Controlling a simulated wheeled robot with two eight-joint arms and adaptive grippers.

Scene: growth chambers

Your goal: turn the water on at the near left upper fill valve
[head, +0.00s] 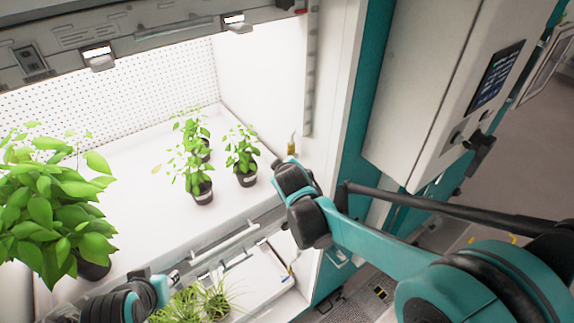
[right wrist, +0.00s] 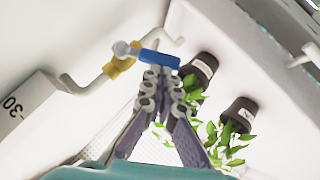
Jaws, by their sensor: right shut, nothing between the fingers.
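The fill valve has a brass body (right wrist: 118,67) on a white pipe and a blue lever handle (right wrist: 160,60), seen close in the right wrist view. In the head view a small yellow valve (head: 291,146) shows on the chamber's right inner wall. My right gripper (right wrist: 158,78) is shut and empty, its fingertips right at the blue handle. I cannot tell whether they touch it. In the head view my right wrist is just below the small valve and its fingertips cannot be made out. Part of my left arm shows at the bottom left, without visible fingers.
Several potted plants stand on the white shelf, including a dark pot (right wrist: 239,114) right of the gripper. A large leafy plant (head: 50,205) is at the left. A lower shelf (head: 262,278) holds grassy plants (head: 205,302). A control cabinet (head: 430,80) stands at the right.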

